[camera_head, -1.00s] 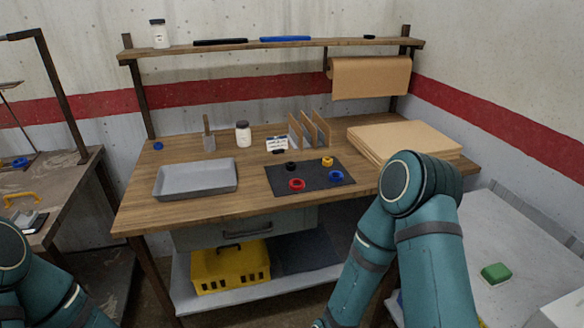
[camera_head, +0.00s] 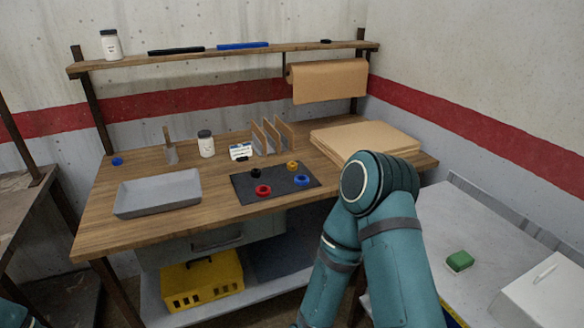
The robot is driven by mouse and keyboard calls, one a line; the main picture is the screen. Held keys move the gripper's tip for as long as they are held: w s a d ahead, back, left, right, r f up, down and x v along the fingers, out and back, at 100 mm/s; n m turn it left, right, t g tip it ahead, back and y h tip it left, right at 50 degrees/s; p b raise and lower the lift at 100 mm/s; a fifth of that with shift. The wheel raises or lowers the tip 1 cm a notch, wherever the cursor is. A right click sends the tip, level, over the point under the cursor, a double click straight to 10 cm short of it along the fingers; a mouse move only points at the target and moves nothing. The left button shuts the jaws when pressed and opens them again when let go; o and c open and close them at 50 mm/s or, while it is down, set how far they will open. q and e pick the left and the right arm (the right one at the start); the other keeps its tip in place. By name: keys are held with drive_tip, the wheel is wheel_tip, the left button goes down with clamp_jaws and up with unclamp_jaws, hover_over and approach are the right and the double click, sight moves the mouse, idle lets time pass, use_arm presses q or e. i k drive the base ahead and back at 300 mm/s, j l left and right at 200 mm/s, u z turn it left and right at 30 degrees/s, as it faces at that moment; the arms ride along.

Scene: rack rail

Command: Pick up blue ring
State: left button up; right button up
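A blue ring (camera_head: 302,180) lies on the right part of a dark mat (camera_head: 282,194) on the wooden workbench. A red ring (camera_head: 263,190), a black ring (camera_head: 255,173) and a yellow ring (camera_head: 292,165) lie on the same mat. Another small blue object (camera_head: 117,161), perhaps a ring, is at the bench's back left. My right arm's links rise in front of the bench at the right, but its gripper is out of view. Only a bit of my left arm shows at the lower left; its gripper is out of view.
A grey tray (camera_head: 158,211) sits on the bench's left side. A white jar (camera_head: 206,146), upright dividers (camera_head: 286,132) and a stack of brown sheets (camera_head: 345,137) stand toward the back. A yellow crate (camera_head: 203,288) is on the lower shelf. A green block (camera_head: 459,261) lies on the right-hand table.

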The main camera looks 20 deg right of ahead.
sight(301, 184)
drive_tip(key=i, duration=0.75)
drive_tip(key=i+z, duration=0.1)
drive_tip(key=z, duration=0.3)
drive_tip(key=i+z, duration=0.1)
drive_tip(key=z, duration=0.3)
drive_tip(key=i+j+z, duration=0.1)
drive_tip(key=z, duration=0.3)
